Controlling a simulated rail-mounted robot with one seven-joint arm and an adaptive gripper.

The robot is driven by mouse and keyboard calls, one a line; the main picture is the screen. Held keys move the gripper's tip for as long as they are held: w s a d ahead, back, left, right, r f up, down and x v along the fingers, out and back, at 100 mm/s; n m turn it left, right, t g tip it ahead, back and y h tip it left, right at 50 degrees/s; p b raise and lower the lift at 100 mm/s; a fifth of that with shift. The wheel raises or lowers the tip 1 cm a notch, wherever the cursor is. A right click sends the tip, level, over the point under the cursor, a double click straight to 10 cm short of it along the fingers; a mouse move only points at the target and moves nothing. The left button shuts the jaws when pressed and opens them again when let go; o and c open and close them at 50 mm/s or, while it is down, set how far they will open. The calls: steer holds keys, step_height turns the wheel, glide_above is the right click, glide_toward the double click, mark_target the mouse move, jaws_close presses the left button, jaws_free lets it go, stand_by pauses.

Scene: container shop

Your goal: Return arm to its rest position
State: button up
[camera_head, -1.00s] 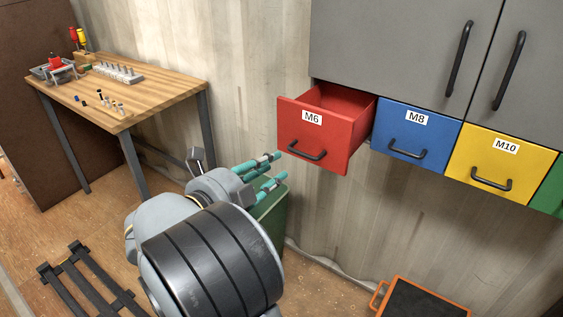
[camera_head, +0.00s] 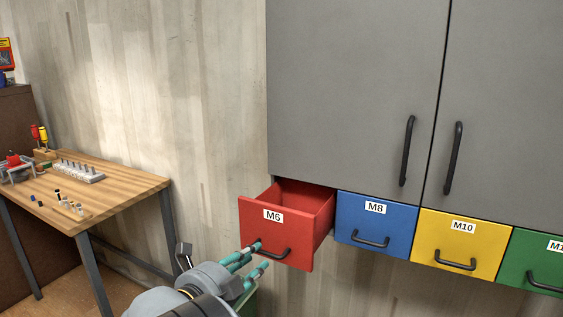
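My gripper (camera_head: 259,257) shows at the bottom of the head view, with its teal fingers pointing up and right toward the red M6 drawer (camera_head: 262,228). The fingers look spread apart with nothing between them. In the picture the upper fingertip overlaps the left end of the M6 drawer's black handle (camera_head: 275,254); I cannot tell whether they touch. The M6 drawer is pulled out, and its visible inside looks empty. My arm runs off the bottom edge, so most of it is out of view.
The blue M8 drawer (camera_head: 374,224), yellow M10 drawer (camera_head: 456,245) and a green drawer (camera_head: 533,262) are closed under the grey cabinet (camera_head: 345,90). A wooden workbench (camera_head: 125,190) with small parts stands left.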

mark_target(261, 250)
steer(key=shift+x, duration=2.2)
steer(key=v, duration=1.2)
steer(key=x, duration=0.5)
steer(key=shift+w+d, duration=0.1)
steer(key=shift+w, duration=0.15)
steer(key=shift+w+f, duration=0.1)
